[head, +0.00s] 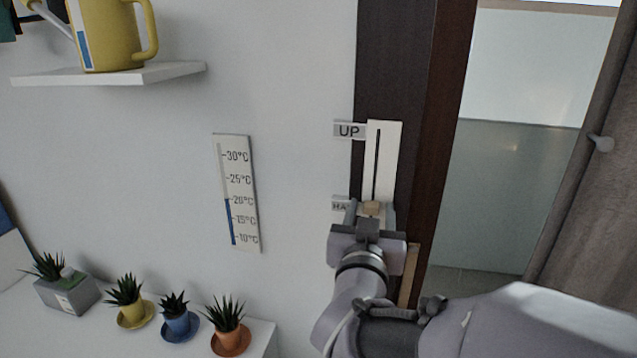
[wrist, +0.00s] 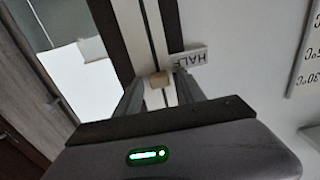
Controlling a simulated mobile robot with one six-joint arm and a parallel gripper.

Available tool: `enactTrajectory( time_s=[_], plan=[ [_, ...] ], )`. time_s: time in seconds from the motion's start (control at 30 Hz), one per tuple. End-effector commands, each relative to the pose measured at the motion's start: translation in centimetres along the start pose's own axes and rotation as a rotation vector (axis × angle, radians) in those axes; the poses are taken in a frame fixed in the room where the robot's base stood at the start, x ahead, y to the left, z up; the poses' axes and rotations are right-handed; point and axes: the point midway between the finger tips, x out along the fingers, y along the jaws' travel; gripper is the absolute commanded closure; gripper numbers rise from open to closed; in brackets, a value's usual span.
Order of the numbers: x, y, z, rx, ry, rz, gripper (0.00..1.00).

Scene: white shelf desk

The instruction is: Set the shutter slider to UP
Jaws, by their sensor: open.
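The shutter slider is a white vertical plate (head: 391,150) with a dark slot, fixed on the dark wooden frame. Its beige knob (head: 372,208) sits in the slot at about the height of the HALF label, which is partly hidden in the head view (head: 339,204). The UP label (head: 349,131) is beside the top of the slot. My gripper (head: 372,210) is open at the knob. In the wrist view the knob (wrist: 159,79) lies between the two fingers, with gaps beside it, and the HALF label (wrist: 189,58) is just beyond the right finger.
A thermometer plate (head: 237,193) hangs on the wall to the left. Several potted plants stand on the white surface (head: 262,335) at lower left. A yellow watering can (head: 112,35) stands on a wall shelf (head: 165,71).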

Motion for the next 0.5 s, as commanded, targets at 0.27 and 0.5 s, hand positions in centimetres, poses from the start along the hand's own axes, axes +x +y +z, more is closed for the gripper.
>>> enactTrajectory(
  time_s=[0.27,0.5],
  plan=[
    [0.00,0.01,0.01,0.000,0.000,0.000,0.66],
    [0.01,0.01,0.00,0.000,0.000,0.000,1.00]
  ],
)
